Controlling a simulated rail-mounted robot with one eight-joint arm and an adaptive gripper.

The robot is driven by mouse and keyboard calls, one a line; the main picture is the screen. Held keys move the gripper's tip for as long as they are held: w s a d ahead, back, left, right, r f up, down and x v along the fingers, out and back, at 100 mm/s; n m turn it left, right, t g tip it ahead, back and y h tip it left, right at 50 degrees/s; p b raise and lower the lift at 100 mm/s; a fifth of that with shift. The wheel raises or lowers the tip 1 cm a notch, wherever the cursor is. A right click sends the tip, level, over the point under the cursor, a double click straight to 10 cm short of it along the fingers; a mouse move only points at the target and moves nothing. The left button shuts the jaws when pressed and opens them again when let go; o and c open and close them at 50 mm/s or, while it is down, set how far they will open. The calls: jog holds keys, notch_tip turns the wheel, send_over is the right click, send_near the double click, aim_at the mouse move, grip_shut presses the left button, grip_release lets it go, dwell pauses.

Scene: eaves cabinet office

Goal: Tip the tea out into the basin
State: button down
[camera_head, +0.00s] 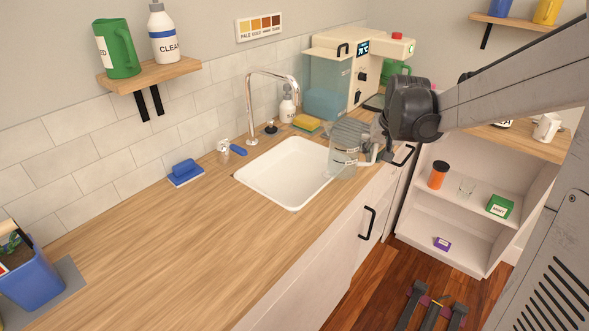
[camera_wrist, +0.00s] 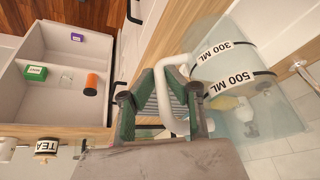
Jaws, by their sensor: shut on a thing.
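My gripper (camera_head: 383,152) is shut on the white handle of a clear measuring jug (camera_head: 345,161). The jug looks roughly upright and is held at the right rim of the white basin (camera_head: 272,177), partly overlapping it in the head view. In the wrist view, my gripper (camera_wrist: 163,103) has its green-padded fingers on either side of the handle, and the jug (camera_wrist: 228,66) shows bands marked 300 ML and 500 ML. I cannot make out any tea in the jug. The visible part of the basin looks empty.
A chrome tap (camera_head: 250,105) arches at the basin's back. A yellow sponge (camera_head: 306,123), a soap bottle (camera_head: 287,106) and a coffee machine (camera_head: 340,70) stand behind the jug. A blue brush (camera_head: 237,149) and blue sponge (camera_head: 185,172) lie left. The front-left counter is mostly clear.

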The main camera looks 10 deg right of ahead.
jog(key=s+r+p, duration=0.4)
jog(key=s, duration=0.8)
jog(key=shift+d, duration=0.15)
dwell(0.3)
